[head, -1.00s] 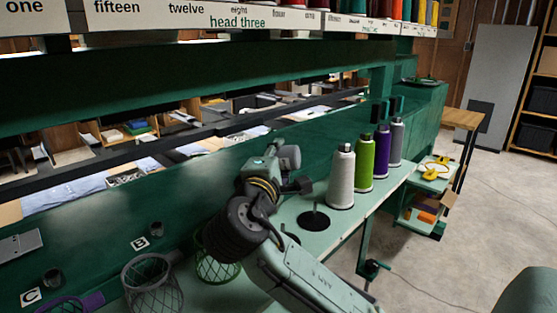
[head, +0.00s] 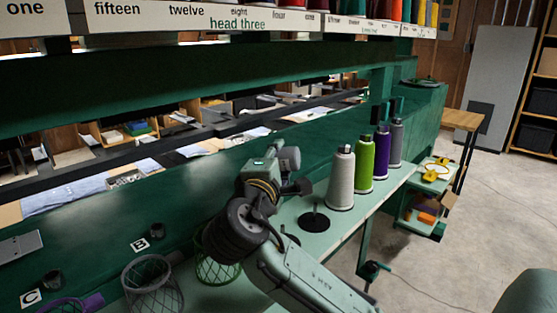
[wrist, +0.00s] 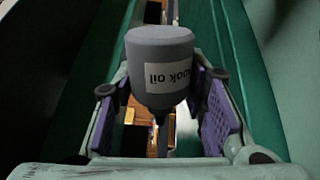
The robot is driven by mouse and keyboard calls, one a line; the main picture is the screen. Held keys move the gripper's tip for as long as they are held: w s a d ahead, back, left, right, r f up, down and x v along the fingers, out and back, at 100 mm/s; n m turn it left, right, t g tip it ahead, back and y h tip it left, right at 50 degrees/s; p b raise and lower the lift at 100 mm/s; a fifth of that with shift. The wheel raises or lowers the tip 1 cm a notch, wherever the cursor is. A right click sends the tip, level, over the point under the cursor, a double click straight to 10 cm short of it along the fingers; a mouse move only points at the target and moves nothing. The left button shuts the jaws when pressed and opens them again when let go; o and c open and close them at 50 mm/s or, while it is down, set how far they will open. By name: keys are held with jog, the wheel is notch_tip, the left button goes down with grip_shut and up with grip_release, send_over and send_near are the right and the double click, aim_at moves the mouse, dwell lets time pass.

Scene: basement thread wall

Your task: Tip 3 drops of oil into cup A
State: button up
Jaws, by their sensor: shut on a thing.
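In the wrist view my gripper (wrist: 163,104) is shut on a grey oil bottle (wrist: 161,48) between its purple pads. The bottle's white label (wrist: 163,79) reads "ook oil" upside down, and a narrow dark nozzle shows below it. No oil drop is visible. A small dark cup (head: 156,230) sits by label B (head: 139,245), another dark cup (head: 52,280) by label C (head: 31,298). Cup A and its label are not visible.
A grey wire basket (head: 152,287) and a green one (head: 219,262) stand below the cups, the green one partly behind my arm. White (head: 341,180), green, purple and grey thread cones stand right on the ledge. A green beam (head: 200,90) runs above.

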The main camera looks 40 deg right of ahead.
jog(key=shift+w+a+f+m+b, duration=0.1)
jog(key=shift+f+m+b, duration=0.2)
jog(key=shift+m+b, duration=0.5)
jog(key=m, duration=0.3)
jog(key=shift+r+m, duration=0.1)
jog(key=shift+m, duration=0.2)
jog(key=shift+r, duration=0.1)
